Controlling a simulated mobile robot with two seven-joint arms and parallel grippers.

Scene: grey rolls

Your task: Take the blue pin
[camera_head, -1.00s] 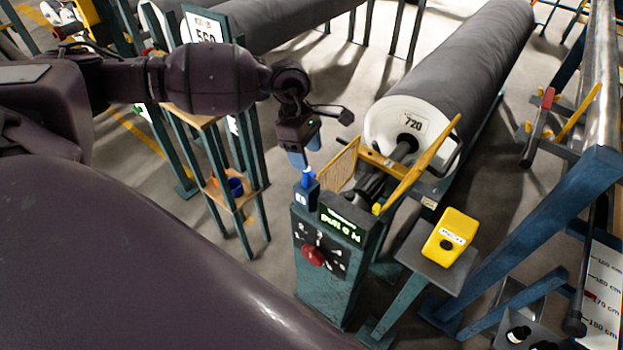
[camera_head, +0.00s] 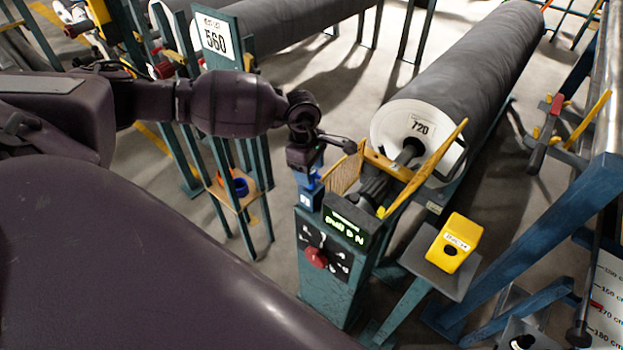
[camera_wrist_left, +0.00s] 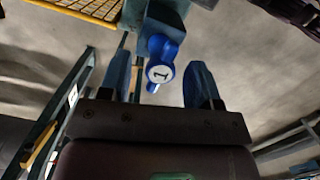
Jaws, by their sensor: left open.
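The blue pin (camera_wrist_left: 162,50) shows in the left wrist view, with a round white end marked "1". It sits at a blue-grey block (camera_wrist_left: 165,15) on the control post (camera_head: 327,285). My left gripper (camera_head: 306,178) is open, over the top of that post in the head view. In the wrist view its two blue fingers stand apart on either side of the pin's end, with gaps visible. In the head view the fingers and pin overlap, so contact is hard to judge there. My right gripper is not in view.
The post carries a green-lit display (camera_head: 346,227) and a red knob (camera_head: 315,257). A yellow box (camera_head: 453,243) stands on a small stand to the right. A large grey roll (camera_head: 470,70) and yellow arms (camera_head: 428,170) lie behind the post.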

